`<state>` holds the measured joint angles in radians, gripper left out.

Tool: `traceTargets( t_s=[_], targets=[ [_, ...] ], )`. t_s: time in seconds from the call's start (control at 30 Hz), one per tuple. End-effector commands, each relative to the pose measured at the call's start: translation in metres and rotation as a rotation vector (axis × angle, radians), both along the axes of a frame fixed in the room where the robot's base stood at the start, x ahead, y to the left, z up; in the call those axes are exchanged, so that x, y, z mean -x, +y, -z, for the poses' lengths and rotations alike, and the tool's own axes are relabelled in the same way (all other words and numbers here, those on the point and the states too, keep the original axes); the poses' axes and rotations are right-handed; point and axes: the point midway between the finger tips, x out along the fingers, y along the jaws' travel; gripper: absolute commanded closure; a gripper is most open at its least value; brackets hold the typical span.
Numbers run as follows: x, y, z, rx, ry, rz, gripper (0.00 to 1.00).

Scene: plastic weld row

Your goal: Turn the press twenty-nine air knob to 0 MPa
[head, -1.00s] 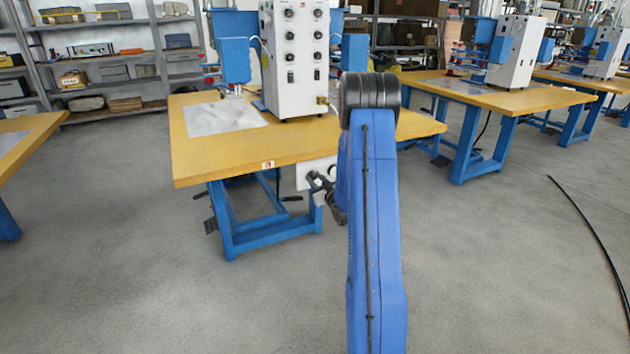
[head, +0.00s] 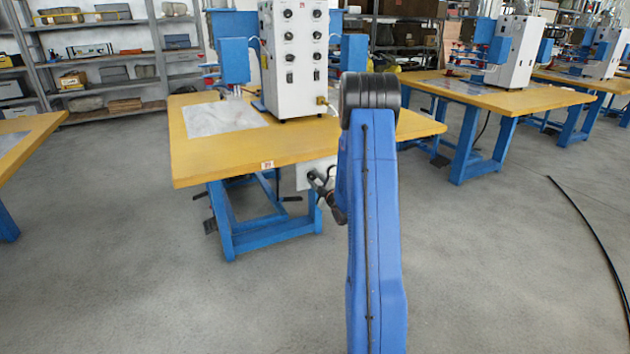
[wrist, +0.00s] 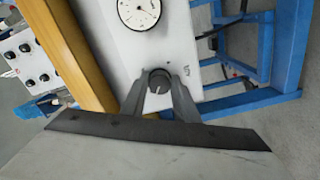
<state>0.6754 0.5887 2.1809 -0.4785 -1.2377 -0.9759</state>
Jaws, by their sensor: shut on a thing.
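The air knob (wrist: 159,82) is a small dark round knob on a white panel (wrist: 115,52) in the wrist view. My gripper (wrist: 159,88) has its two grey fingers on either side of the knob and is shut on it. A round white pressure gauge (wrist: 138,12) sits on the same panel, cut by the top edge; its reading is too small to tell. In the head view the panel (head: 306,176) hangs under the front of the yellow table, partly behind my arm. My gripper (head: 318,180) is at it, and the knob is hidden there.
The yellow table (head: 215,162) stands on a blue frame (head: 275,237), close beside my gripper. A white control box (head: 292,82) with several dials stands on it. Other tables (head: 510,100) stand to the right. The grey floor in front is clear. A black cable (head: 590,225) lies at right.

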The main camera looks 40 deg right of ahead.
Motion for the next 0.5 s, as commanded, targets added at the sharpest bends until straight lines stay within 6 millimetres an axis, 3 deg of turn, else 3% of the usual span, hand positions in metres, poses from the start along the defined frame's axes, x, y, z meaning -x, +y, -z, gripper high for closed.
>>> traceTargets(
  t_s=[0.5],
  targets=[
    [-0.0004, 0.0009, -0.0010, 0.478, 0.109, -0.002, 0.95]
  ],
)
